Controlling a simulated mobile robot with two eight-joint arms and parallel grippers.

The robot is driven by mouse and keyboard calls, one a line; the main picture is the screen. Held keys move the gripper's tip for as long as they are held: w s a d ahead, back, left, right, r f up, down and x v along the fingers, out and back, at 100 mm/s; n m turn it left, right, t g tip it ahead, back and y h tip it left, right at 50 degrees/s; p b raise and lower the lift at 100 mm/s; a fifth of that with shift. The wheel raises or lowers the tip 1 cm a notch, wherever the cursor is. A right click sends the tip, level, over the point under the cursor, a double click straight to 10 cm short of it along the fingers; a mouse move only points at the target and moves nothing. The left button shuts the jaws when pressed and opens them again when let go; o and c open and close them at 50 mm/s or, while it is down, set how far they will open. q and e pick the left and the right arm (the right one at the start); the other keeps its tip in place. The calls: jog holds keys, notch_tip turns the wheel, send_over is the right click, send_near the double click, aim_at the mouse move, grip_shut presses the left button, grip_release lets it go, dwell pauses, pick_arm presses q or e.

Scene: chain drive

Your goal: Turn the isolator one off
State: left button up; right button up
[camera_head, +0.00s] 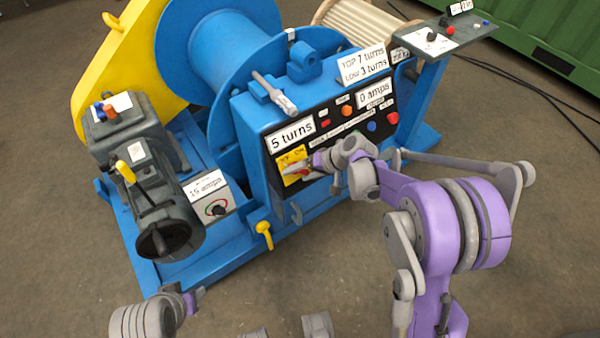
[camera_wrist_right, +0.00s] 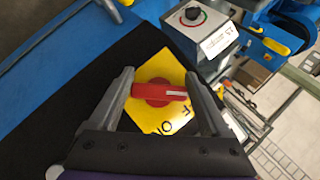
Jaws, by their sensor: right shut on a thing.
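The isolator's yellow plate (camera_head: 289,157) is on the black front panel of the blue winch, with OFF and ON lettering along its top. Its red handle (camera_wrist_right: 160,92) shows in the right wrist view, lying across the picture with a white mark near its right end. My right gripper (camera_head: 305,172) is at the plate. In the head view the fingers hide most of the handle. My left arm shows only in part at the lower left, without its fingers.
The panel has red, orange and blue buttons and a "5 turns" label (camera_head: 291,134). A knob box labelled "15 amps" (camera_head: 205,187) and a grey motor unit (camera_head: 150,180) with a yellow lever are at left. A control shelf (camera_head: 450,38) is at upper right.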

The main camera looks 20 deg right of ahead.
jog(key=o, duration=1.2)
pick_arm(q)
jog(key=shift+r+p, duration=0.85)
jog(key=shift+r, duration=0.05)
pick_arm(e)
jog(key=v, duration=1)
jog(key=shift+s+d+r, duration=0.1)
jog(key=shift+d+r, duration=0.1)
jog(key=shift+r, duration=0.1)
pick_arm(q)
notch_tip(320, 180, up, 13)
jog(key=w+p, duration=0.2)
jog(key=p, duration=0.9)
jog(key=shift+f+t, duration=0.15)
jog(key=shift+t, duration=0.15)
pick_arm(e)
jog(key=s+a+r+h, duration=0.1)
jog(key=s+r+h, duration=0.1)
jog(key=s+r, duration=0.2)
jog(key=s+a+r+n+h, duration=0.1)
jog(key=s+r, duration=0.3)
jog(key=s, duration=0.7)
jog(key=s+a+r+n+h, duration=0.1)
jog(key=s+r+h, duration=0.3)
jog(key=s, duration=0.3)
jog(key=shift+s+r+t, duration=0.2)
jog(key=shift+r+t, duration=0.1)
jog(key=shift+r, duration=0.15)
